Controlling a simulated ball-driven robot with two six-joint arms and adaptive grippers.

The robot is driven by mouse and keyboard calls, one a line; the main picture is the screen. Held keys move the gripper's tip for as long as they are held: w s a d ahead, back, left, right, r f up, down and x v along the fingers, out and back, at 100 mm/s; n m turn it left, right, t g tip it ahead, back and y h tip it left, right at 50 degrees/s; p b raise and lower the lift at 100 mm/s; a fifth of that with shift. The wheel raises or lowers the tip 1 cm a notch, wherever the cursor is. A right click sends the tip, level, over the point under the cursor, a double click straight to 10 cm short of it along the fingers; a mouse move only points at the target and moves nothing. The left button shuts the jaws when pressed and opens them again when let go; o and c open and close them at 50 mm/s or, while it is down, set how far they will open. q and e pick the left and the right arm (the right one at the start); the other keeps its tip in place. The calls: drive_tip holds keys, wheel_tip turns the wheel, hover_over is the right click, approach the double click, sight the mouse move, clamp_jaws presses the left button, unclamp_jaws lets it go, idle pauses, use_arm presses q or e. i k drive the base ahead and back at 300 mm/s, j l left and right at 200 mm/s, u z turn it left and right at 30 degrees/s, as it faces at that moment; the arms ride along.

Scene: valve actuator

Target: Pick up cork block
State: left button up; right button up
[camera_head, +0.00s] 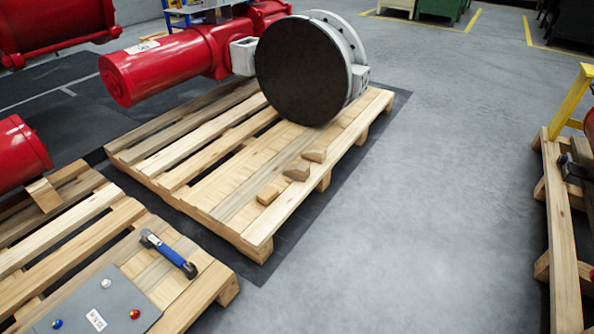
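Three small tan-brown blocks lie in a row on the middle pallet (214,201), near its right edge. One block (267,195) is nearest and looks like a small flat box. The middle block (297,172) is browner and looks wedge-like. The third block (315,155) is farthest, close to the big disc. I cannot tell for certain which of them is cork. All three lie free, with nothing holding them. Neither of my grippers is clearly visible.
A red valve actuator (165,66) with a large dark disc (298,72) rests on the middle pallet. The front left pallet bears a blue-handled tool (170,254) and a grey panel (98,306). Another pallet (562,240) stands at right. The floor between (420,200) is clear.

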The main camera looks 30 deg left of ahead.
sight(266, 196)
drive_tip(key=i+u, duration=0.15)
drive_tip(key=i, duration=0.5)
drive_tip(key=i+l+u, duration=0.15)
drive_tip(key=i, duration=0.45)
